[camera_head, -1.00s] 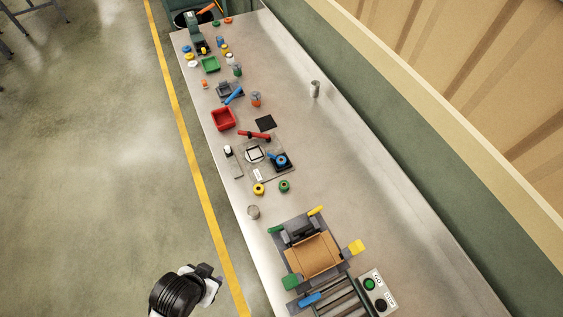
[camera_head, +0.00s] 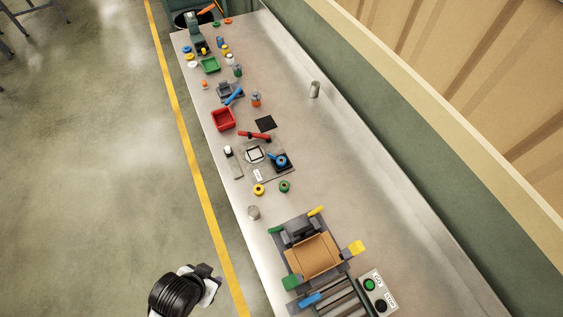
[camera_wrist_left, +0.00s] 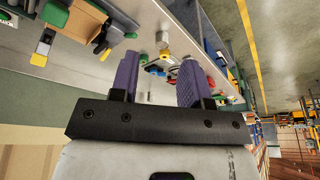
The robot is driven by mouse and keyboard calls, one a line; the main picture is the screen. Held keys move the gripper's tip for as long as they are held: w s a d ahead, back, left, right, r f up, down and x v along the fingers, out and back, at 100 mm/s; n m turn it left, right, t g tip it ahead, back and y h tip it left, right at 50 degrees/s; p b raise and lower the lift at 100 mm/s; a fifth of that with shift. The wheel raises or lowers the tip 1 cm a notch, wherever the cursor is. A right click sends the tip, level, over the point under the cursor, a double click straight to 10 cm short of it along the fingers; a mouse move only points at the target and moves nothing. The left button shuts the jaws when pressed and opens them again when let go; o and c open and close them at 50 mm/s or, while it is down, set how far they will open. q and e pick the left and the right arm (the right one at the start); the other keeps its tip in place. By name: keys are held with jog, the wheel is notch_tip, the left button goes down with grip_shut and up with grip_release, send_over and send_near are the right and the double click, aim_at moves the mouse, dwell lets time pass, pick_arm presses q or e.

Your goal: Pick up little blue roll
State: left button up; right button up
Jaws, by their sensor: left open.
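A small blue roll (camera_head: 187,49) lies at the far end of the workbench (camera_head: 350,190), near its left edge, beside a yellow roll (camera_head: 190,57) and a white roll (camera_head: 192,65). My left arm's wrist end (camera_head: 208,286) shows low in the head view, off the near left side of the bench and far from the blue roll. In the left wrist view, my left gripper (camera_wrist_left: 157,72) has its two purple fingers spread apart with nothing held between them. I cannot pick out the blue roll in that view. My right gripper is not in view.
The bench holds a green tray (camera_head: 210,65), a red tray (camera_head: 222,119), a fixture with a blue handle (camera_head: 281,161), and a cardboard box (camera_head: 313,256) by rollers at the near end. A button box (camera_head: 376,291) stands there. The bench's right side is mostly clear.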

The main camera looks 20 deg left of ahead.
pick_arm(q)
jog(key=shift+o, duration=0.4)
jog(key=shift+d, duration=0.1)
jog(key=o, duration=0.5)
jog(key=shift+w, duration=0.1)
